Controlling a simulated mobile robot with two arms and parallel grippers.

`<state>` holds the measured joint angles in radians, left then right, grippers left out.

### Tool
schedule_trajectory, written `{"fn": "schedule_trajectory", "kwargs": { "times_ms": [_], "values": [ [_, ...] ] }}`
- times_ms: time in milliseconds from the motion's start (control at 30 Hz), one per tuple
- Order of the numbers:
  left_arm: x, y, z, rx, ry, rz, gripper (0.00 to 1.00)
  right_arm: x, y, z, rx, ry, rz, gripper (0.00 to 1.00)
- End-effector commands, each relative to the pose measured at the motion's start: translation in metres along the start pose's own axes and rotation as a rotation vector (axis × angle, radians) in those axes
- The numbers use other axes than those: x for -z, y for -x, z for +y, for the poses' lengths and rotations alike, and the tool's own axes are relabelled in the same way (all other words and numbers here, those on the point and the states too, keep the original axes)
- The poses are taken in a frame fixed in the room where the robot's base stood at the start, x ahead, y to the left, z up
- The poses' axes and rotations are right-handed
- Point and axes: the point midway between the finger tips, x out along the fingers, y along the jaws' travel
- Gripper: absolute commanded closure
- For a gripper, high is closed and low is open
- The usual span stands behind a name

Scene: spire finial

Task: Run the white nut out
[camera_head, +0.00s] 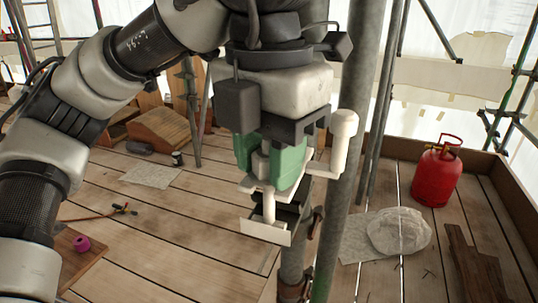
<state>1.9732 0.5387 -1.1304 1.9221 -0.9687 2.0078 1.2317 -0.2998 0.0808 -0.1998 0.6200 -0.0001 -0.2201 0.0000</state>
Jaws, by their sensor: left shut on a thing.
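My left gripper (268,172) hangs down from the upper middle of the head view. Its green fingers are shut on a small pale block, which I take to be the white nut (261,164), mostly hidden between them. A white rod (268,207) shows below the fingers and runs down to a white plate (265,232) beside the dark clamp on the pole. A white capped post (342,140) on a short white arm stands just right of the fingers. How the nut sits on the rod is hidden. My right gripper is out of view.
A grey scaffold pole (350,100) rises close behind the gripper. A red gas bottle (437,174) and a crumpled pale bag (398,231) are on the plank floor at the right. A pink roll (82,243) lies on a board at lower left.

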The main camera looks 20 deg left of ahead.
Motion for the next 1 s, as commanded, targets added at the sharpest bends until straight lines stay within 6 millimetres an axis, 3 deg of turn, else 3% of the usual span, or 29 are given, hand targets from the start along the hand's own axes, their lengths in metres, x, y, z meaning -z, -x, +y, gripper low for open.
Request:
{"fn": "schedule_trajectory", "kwargs": {
  "times_ms": [300,333,467,767,867,1000],
  "values": [
    [0.000,0.001,0.000,0.001,0.001,-0.003,0.90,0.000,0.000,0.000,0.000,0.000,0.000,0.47],
    [0.000,0.001,0.000,0.001,0.001,-0.003,0.62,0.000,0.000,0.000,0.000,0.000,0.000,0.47],
    [0.000,0.001,0.000,0.001,0.000,-0.002,0.42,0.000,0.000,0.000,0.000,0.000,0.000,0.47],
    [0.000,0.002,0.000,0.000,-0.001,-0.001,0.41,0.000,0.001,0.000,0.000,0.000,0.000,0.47],
    [0.000,0.012,0.000,-0.001,-0.001,-0.002,0.41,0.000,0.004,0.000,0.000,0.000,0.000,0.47],
    [0.000,0.038,0.000,-0.001,0.002,-0.005,0.41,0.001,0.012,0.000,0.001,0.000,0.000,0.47]
  ]
}}
